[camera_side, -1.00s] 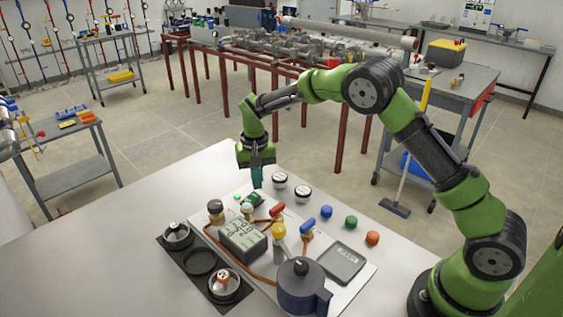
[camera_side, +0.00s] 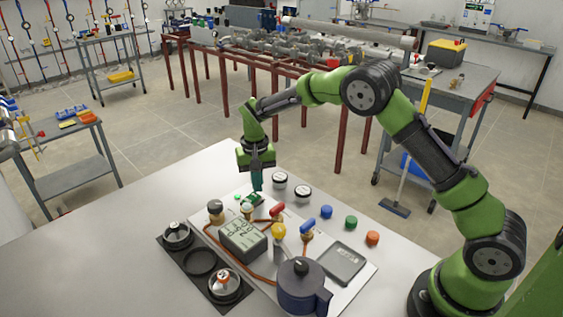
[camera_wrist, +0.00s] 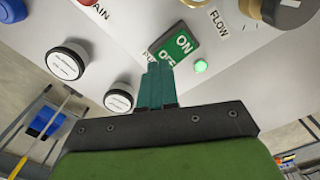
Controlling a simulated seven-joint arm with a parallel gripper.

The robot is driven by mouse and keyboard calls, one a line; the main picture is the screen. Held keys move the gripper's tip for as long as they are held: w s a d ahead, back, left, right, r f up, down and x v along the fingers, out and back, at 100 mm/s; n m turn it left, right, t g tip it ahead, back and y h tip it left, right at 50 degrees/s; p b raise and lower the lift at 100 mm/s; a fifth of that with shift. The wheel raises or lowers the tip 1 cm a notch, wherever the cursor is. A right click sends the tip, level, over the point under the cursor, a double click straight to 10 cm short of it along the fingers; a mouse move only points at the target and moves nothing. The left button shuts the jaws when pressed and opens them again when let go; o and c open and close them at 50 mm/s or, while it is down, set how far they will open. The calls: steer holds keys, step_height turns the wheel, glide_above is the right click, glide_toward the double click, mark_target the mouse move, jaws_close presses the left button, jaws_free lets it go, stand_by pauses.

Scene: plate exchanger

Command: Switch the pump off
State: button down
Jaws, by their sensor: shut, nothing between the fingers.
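The pump switch is a green rocker marked ON and OFF (camera_wrist: 183,43) in the wrist view. In the side view the switch (camera_side: 257,198) sits at the panel's far edge. My gripper (camera_side: 257,188) points straight down with its teal fingers shut and empty. In the wrist view the gripper's fingertips (camera_wrist: 160,66) are at the OFF end and partly cover that word. I cannot tell whether they touch the rocker or which way it is tipped. A small green lamp (camera_wrist: 201,65) next to the switch looks bright.
Red (camera_side: 278,209), yellow (camera_side: 279,230) and blue handles stand nearby on the panel, with a grey display box (camera_side: 243,238) and a blue pot (camera_side: 300,286). The table's left part is clear.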

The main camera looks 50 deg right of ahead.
mark_target(262, 200)
steer(key=shift+f, duration=0.55)
steer(key=shift+r, duration=3.55)
steer(key=shift+w, duration=0.1)
steer(key=shift+s+f+n, duration=0.3)
steer(key=shift+s+f, duration=0.3)
steer(key=shift+s, duration=0.35)
steer(key=s+r+t, duration=0.2)
steer(key=s+r, duration=0.3)
steer(key=s, duration=0.4)
steer(key=s+r+n+t+y, duration=0.1)
steer(key=s+r+t, duration=0.1)
steer(key=s+r, duration=0.3)
steer(key=s+r+t+y, duration=0.1)
steer(key=s+r+t, duration=0.2)
steer(key=s, duration=1)
step_height(262, 200, up, 3)
steer(key=shift+f, duration=0.15)
steer(key=shift+s, duration=0.1)
